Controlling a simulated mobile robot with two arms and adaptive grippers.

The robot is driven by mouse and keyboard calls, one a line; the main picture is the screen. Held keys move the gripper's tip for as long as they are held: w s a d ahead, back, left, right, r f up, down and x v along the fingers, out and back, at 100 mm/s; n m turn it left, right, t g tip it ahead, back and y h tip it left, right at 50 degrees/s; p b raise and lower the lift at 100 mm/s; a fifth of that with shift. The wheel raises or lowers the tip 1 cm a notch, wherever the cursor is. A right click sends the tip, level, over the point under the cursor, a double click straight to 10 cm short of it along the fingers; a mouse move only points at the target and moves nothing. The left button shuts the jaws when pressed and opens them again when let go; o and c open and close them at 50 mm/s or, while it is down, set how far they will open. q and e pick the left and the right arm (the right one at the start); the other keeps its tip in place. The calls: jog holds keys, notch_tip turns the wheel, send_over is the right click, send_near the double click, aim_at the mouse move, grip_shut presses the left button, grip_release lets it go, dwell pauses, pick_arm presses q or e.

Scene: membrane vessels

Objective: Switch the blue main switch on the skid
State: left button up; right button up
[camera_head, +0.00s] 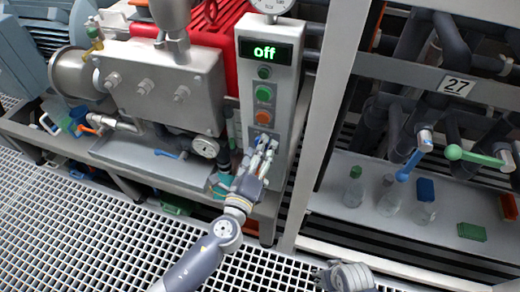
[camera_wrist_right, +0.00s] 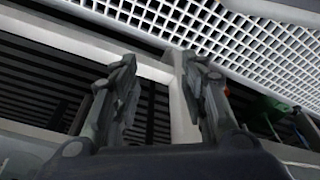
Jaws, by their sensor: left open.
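The grey control box (camera_head: 284,83) stands upright on the skid, and its display (camera_head: 265,52) reads "off" in green. Below the display are a green lamp, a green button (camera_head: 264,93) and an orange-red button (camera_head: 264,117). The blue main switch (camera_head: 263,137) is at the bottom of the panel, partly hidden by my left gripper. My left gripper (camera_head: 264,150) is open, its fingertips at or just in front of the switch; contact cannot be told. My right gripper (camera_wrist_right: 162,85) is open and empty in the wrist view, away from the box. Part of that arm shows at the head view's bottom edge.
White floor grating lies in front.

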pick_arm(q)
jog(key=shift+w+d, duration=0.1)
jog(key=shift+w, duration=0.15)
jog(key=c, duration=1.1)
jog(key=shift+o, duration=0.2)
